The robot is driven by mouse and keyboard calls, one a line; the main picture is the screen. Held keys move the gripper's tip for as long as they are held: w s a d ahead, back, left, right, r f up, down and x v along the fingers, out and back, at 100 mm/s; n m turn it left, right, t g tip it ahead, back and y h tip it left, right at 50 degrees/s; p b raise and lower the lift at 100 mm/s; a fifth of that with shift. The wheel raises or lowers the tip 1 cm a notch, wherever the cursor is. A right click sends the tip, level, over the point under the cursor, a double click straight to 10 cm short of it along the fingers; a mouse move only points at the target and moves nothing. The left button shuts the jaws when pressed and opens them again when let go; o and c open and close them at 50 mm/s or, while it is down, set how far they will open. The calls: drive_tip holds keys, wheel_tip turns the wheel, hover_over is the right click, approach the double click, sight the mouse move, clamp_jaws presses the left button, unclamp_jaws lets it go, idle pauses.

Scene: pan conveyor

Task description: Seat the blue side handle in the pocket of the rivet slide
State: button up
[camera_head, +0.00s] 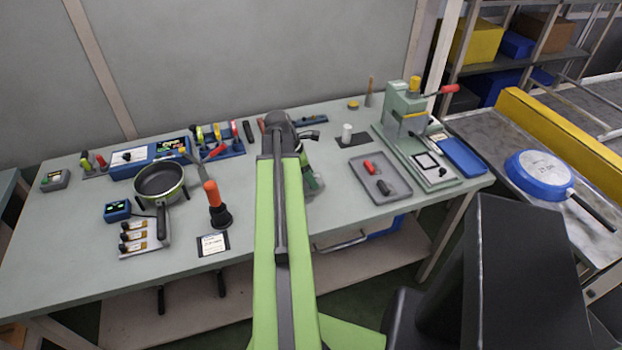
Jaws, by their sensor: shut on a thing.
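The green rivet press (402,104) stands at the right end of the bench, with a yellow cap and a red-tipped lever. A pale green slide plate (443,179) reaches forward from its base and carries a black-framed light square. I cannot make out whether its pocket holds anything. I see no blue side handle. My green arm rises through the middle of the view and bends down at its far end. My gripper is hidden behind the arm, along with anything in it.
A grey tray (398,196) left of the press holds a red and a black handle. A blue tray (463,156) lies right of the slide. A pan (160,182) and an orange-handled tool (213,194) stand at left. A blue pan (538,174) lies on the conveyor (598,236).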

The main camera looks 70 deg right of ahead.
drive_tip(key=r+p, duration=0.5)
drive_tip(key=shift+s+d+r, duration=0.15)
drive_tip(key=shift+s, duration=0.2)
drive_tip(key=s+d+r+p, duration=0.4)
drive_tip(key=s+r+p, duration=0.1)
drive_tip(key=s, duration=0.5)
drive_tip(key=shift+d+r+p, duration=0.3)
drive_tip(key=shift+r+p, duration=0.05)
drive_tip(key=shift+p, duration=0.05)
drive_tip(key=shift+w+a, duration=0.1)
drive_tip(key=shift+w, duration=0.05)
